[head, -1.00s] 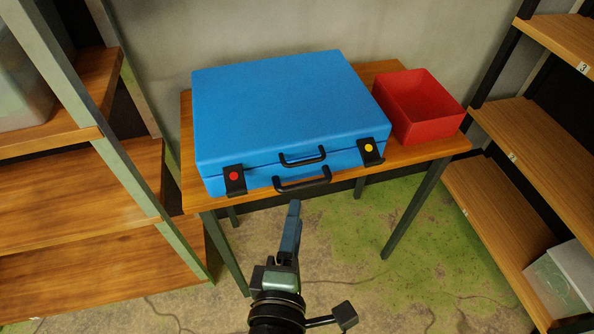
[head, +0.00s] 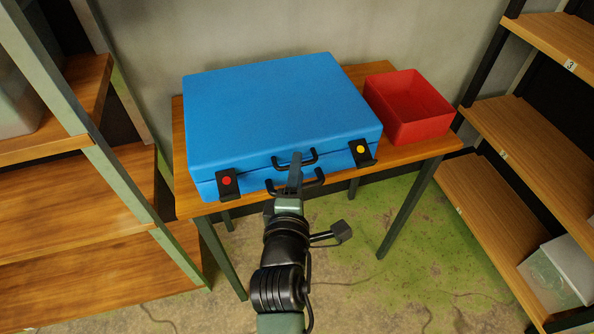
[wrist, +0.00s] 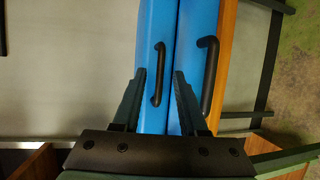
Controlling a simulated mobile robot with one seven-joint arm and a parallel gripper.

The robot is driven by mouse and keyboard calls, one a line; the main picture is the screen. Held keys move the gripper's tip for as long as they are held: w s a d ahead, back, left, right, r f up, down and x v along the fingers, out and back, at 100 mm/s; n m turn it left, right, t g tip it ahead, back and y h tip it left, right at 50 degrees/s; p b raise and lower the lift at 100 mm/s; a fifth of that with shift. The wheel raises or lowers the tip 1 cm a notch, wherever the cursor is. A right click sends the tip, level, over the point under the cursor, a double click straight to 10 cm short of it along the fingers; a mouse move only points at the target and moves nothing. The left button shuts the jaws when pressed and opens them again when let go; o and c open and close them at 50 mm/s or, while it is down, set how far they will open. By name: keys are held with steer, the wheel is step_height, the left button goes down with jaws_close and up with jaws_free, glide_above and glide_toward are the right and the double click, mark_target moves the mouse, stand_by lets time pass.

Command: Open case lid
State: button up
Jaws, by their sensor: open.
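The blue case (head: 275,105) lies on the wooden table with its lid (head: 270,95) down; a seam shows along its front. The lid handle (head: 308,157) is a thin black bar, above the thicker base handle (head: 272,187). A black latch with a red dot (head: 228,184) is at front left, one with a yellow dot (head: 361,152) at front right. My gripper (head: 296,158) is open at the case front. In the wrist view, the lid handle (wrist: 159,75) shows between the fingertips, not gripped; the base handle (wrist: 209,75) is outside, right of the right finger. Contact cannot be told.
A red open box (head: 410,105) stands on the table (head: 425,149) right of the case. Shelving stands on the left (head: 70,210) and right (head: 510,130). A wall is close behind the table. The floor in front is clear.

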jaws_close()
stand_by(1.4)
